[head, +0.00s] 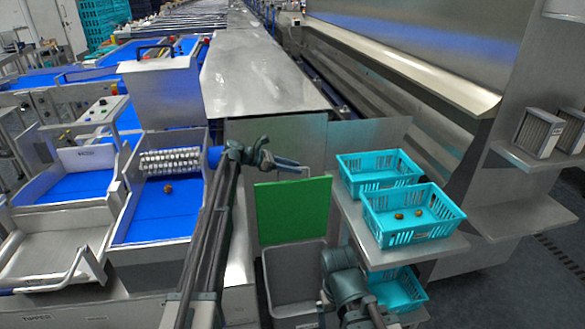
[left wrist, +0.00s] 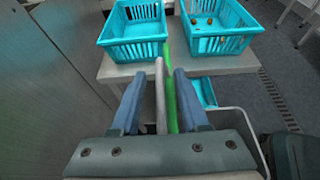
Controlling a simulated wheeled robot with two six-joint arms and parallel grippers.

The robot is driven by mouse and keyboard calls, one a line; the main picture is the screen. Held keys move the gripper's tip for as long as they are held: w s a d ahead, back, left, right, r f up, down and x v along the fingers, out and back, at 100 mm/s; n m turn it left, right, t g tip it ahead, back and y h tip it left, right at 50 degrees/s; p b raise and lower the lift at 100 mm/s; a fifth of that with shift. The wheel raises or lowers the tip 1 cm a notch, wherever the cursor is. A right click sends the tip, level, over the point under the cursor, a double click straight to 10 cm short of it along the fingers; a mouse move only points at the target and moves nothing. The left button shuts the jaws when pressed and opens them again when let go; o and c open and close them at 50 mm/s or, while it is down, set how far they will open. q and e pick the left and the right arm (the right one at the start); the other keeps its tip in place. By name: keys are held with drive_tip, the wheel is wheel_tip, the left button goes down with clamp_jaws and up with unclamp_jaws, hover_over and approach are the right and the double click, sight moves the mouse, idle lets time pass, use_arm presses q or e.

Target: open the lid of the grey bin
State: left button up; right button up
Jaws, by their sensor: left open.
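The grey bin (head: 294,285) stands low in the middle of the head view, and its mouth is uncovered. Its green lid (head: 292,212) stands upright at the bin's back edge. My left gripper (head: 290,164) is at the lid's top edge. In the left wrist view its jaws (left wrist: 160,75) are apart, with the lid's thin green edge (left wrist: 171,95) and a light grey bar (left wrist: 160,95) between them. I see no clear contact of the jaws with either. Part of my right arm shows low in the head view, but its jaws do not.
Two turquoise crates (head: 381,187) (head: 455,214) stand on a shelf (head: 440,248) right of the lid, the nearer holding dates. Another crate (head: 408,293) sits below. A blue-floored chute (head: 150,226) with a brush roller is to the left. A steel panel (head: 370,135) is behind.

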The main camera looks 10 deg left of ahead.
use_arm(q)
wheel_tip(320, 180, up, 3)
drive_tip(key=shift+f+p, duration=0.1)
drive_tip(key=shift+p, duration=0.95)
drive_tip(key=s+d, duration=0.2)
drive_tip(key=s, duration=1.4)
drive_tip(key=shift+r+p, duration=0.35)
drive_tip(key=shift+r, duration=0.05)
drive_tip(key=s+d+f+m+g+y, duration=0.1)
drive_tip(key=s+d+f+m+y, duration=0.2)
drive_tip(key=s, duration=0.4)
drive_tip(key=s+d+f+m+g+y, duration=0.2)
drive_tip(key=s+d+f+m, duration=0.15)
drive_tip(key=s+m, duration=0.25)
drive_tip(key=s+d+f+m+g+y, duration=0.1)
drive_tip(key=s+d+f+m+y, duration=0.1)
drive_tip(key=s+f+m, duration=0.35)
drive_tip(key=s+a+m+y, duration=0.2)
drive_tip(key=s+m+y, duration=0.1)
drive_tip(key=s+m, duration=0.2)
drive_tip(key=s+a+f+m+y, duration=0.1)
drive_tip(key=s+a+m+y, duration=0.2)
drive_tip(key=s+m, duration=0.3)
drive_tip(key=s+y, duration=0.1)
drive_tip(key=s, duration=0.1)
drive_tip(key=shift+s, duration=0.3)
